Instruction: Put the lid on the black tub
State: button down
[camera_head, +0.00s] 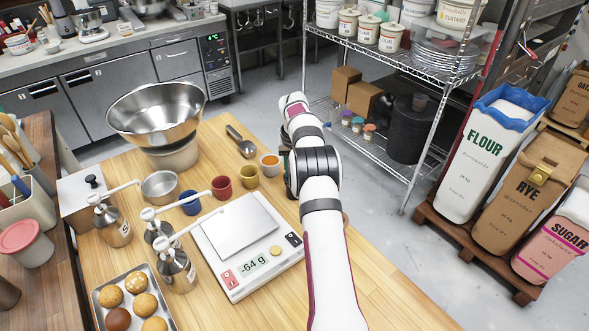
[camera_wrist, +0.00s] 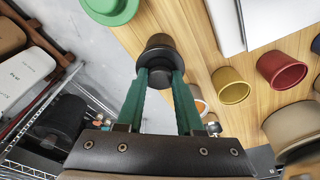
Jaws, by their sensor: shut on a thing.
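In the wrist view my gripper (camera_wrist: 160,72) has its two green fingers closed on a dark, narrow piece (camera_wrist: 155,80), which looks like the lid's knob. Just past the fingertips is a black round body with a wider rim (camera_wrist: 158,50). I cannot tell where lid and black tub divide, or whether they touch. This black body is over the wooden table near its edge. In the head view my own arm hides the gripper, the lid and the tub.
A green round brimmed piece (camera_wrist: 110,8) is close by in the wrist view. A yellow cup (camera_head: 249,176), a red cup (camera_head: 221,188) and an orange-filled cup (camera_head: 270,162) stand left of my arm. The scale (camera_head: 240,240) reads -64 g. A wire rack (camera_head: 385,50) stands beyond the table.

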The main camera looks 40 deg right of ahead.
jog(key=shift+f, duration=0.15)
jog(key=shift+f, duration=0.4)
jog(key=c, duration=0.5)
grip_release()
jog(key=shift+c, duration=0.2)
